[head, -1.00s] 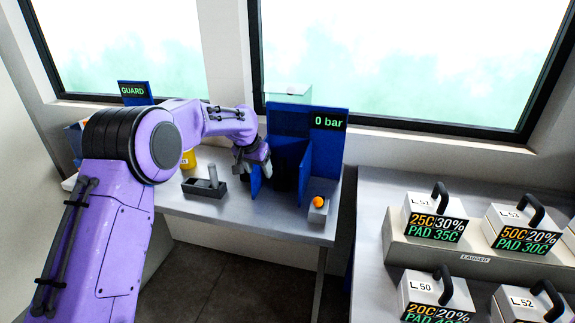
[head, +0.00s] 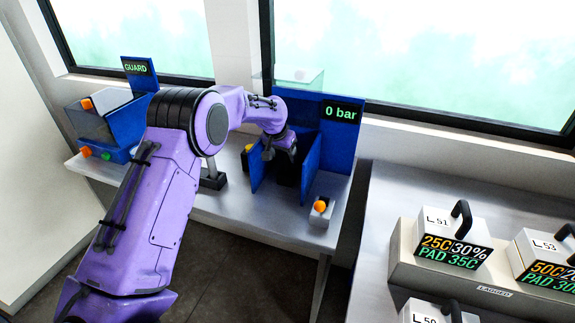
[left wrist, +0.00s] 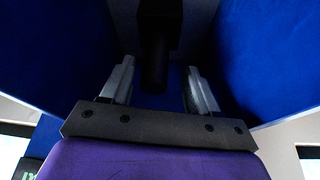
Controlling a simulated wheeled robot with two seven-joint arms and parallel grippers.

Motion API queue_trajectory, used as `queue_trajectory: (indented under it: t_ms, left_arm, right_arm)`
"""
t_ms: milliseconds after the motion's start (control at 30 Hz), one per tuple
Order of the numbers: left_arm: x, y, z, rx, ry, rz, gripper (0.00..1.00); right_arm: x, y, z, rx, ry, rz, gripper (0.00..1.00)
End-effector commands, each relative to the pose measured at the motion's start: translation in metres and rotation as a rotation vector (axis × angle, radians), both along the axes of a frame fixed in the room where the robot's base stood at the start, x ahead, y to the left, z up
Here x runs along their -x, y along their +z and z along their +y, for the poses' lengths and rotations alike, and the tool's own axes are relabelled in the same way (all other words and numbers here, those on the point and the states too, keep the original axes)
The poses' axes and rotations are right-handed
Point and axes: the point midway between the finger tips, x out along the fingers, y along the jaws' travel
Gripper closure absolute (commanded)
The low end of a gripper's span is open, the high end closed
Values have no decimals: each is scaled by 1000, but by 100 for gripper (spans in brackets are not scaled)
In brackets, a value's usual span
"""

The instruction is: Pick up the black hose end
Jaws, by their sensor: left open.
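My left gripper (head: 279,151) is at the blue-walled bay (head: 312,152) under the "0 bar" display in the head view. In the left wrist view its two grey fingers (left wrist: 158,90) are spread apart, with nothing clamped between them. A black cylindrical part (left wrist: 156,65), which looks like the hose end, shows just beyond the fingers, in line with the gap between them. I cannot tell how deep it lies between them. In the head view a dark shape (head: 287,174) is in the bay, partly hidden by my gripper. My right gripper is not in view.
Blue walls (left wrist: 250,60) stand close on both sides of my left gripper. An orange button on a grey box (head: 320,212) is at the bench's front right. A blue guarded unit (head: 115,120) is at left. Lidded blocks with black handles (head: 448,237) fill the right bench.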

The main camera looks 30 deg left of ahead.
Motion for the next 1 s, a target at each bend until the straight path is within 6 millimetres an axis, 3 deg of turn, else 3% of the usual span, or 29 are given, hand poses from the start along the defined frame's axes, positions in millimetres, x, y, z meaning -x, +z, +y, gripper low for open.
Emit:
queue_trajectory:
  t_ms: [133,267,500,533,700,1000]
  left_arm:
    - [-6,-23,-4,0,-3,7,40]
    - [-14,-43,-4,0,-3,3,40]
    - [-16,-48,-5,0,-4,1,40]
    - [-16,-48,-5,0,-4,1,43]
    - [-16,-48,-5,0,-4,1,97]
    - [-17,-46,-5,0,-4,0,98]
  right_arm:
    - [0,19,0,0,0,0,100]
    - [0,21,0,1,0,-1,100]
    - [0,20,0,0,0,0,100]
    - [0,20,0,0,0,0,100]
    - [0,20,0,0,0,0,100]
    - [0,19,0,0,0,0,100]
